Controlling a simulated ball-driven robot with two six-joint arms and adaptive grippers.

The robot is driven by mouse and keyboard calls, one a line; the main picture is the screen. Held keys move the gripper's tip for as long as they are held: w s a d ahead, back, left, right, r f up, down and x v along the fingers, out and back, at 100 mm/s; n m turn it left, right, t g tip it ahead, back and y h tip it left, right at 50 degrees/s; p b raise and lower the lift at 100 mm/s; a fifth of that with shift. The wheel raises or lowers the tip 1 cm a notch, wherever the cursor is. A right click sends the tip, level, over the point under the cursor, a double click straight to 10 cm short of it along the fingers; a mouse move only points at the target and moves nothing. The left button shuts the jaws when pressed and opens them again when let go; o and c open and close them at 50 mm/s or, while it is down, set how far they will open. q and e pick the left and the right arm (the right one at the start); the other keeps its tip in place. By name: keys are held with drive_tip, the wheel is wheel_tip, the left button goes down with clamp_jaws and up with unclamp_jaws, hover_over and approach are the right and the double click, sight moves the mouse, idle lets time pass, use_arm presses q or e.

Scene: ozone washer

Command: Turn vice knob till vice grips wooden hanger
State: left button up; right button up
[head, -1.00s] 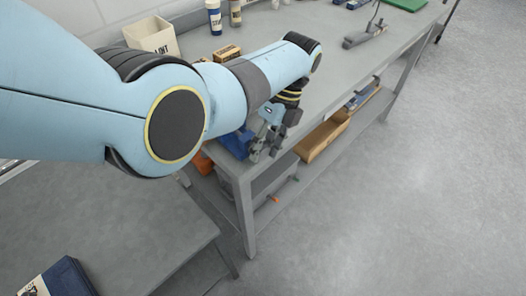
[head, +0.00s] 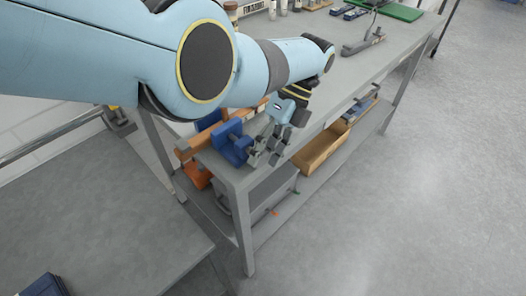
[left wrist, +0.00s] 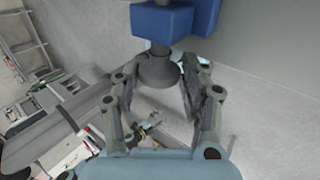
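The blue vice (head: 234,143) sits at the near corner of the grey workbench (head: 345,70). A brown wooden bar, seemingly the wooden hanger (head: 195,143), runs between its blue jaws; whether both jaws touch it I cannot tell. My left gripper (head: 268,150) is at the vice's front, beside the bench edge. In the left wrist view the vice (left wrist: 162,22) is at the top, with its grey round knob (left wrist: 158,70) below. The left gripper (left wrist: 163,85) is open, with one finger on each side of the knob and gaps visible. My right gripper is not in view.
A wooden tray (head: 322,148) lies on the lower shelf beside a grey bin (head: 268,195). An orange object (head: 196,174) is below the hanger. A grey table (head: 100,215) stands at the left front. The floor at right is clear.

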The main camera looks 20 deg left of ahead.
use_arm(q)
drive_tip(key=o, duration=0.3)
drive_tip(key=shift+d, duration=0.1)
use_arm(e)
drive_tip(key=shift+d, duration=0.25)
use_arm(q)
drive_tip(key=shift+r, duration=0.1)
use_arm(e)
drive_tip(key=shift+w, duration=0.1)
use_arm(q)
drive_tip(key=v, duration=0.7)
drive_tip(key=shift+w+r, duration=0.1)
drive_tip(key=shift+r, duration=0.05)
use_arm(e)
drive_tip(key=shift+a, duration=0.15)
use_arm(q)
drive_tip(key=shift+o, duration=0.2)
